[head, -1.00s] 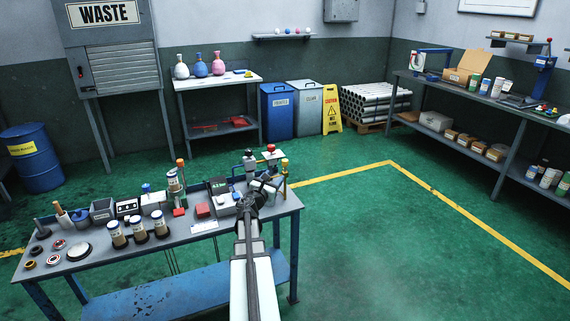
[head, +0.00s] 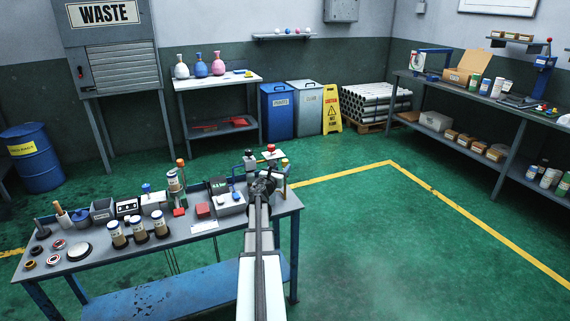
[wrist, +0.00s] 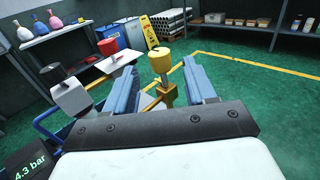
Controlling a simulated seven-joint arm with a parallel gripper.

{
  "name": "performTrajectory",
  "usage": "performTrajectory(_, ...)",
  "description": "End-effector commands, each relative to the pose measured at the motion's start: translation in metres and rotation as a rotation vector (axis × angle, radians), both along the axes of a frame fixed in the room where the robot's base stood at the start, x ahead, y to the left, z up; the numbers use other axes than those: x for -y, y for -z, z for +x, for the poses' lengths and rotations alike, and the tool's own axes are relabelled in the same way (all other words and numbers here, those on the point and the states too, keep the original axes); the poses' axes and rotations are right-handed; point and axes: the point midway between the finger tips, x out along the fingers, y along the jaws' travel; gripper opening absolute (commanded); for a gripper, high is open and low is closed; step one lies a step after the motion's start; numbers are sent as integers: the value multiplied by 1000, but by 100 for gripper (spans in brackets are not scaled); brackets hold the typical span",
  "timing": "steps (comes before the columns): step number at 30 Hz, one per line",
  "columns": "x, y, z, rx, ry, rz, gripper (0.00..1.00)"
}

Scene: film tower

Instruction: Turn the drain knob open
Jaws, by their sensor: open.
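In the wrist view a yellow knob (wrist: 160,62) sits on a brass stem between the two blue finger pads of my open gripper (wrist: 160,74). The pads are apart from it; I cannot tell how deep it lies between them. A red knob (wrist: 107,46) stands to its left on a white plate. No label shows which one is the drain knob. In the head view the red knob (head: 271,148) and the yellow knob (head: 284,163) are at the right end of the bench, and my gripper (head: 264,184) is just in front, its fingers hard to make out.
The bench (head: 190,250) carries several bottles, boxes and a gauge along its length, left of my gripper. A display reading 4.3 bar (wrist: 30,165) shows at lower left in the wrist view. Open green floor (head: 400,240) lies right of the bench.

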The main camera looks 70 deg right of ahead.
Motion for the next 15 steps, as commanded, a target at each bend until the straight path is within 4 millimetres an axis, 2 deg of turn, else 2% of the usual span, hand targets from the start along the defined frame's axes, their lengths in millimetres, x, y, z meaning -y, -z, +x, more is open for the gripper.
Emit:
performTrajectory(1,13,0,1,0,2,0,55)
performTrajectory(6,39,0,1,0,1,0,55)
performTrajectory(10,50,0,0,0,0,0,55)
performTrajectory(15,54,0,0,0,0,0,55)
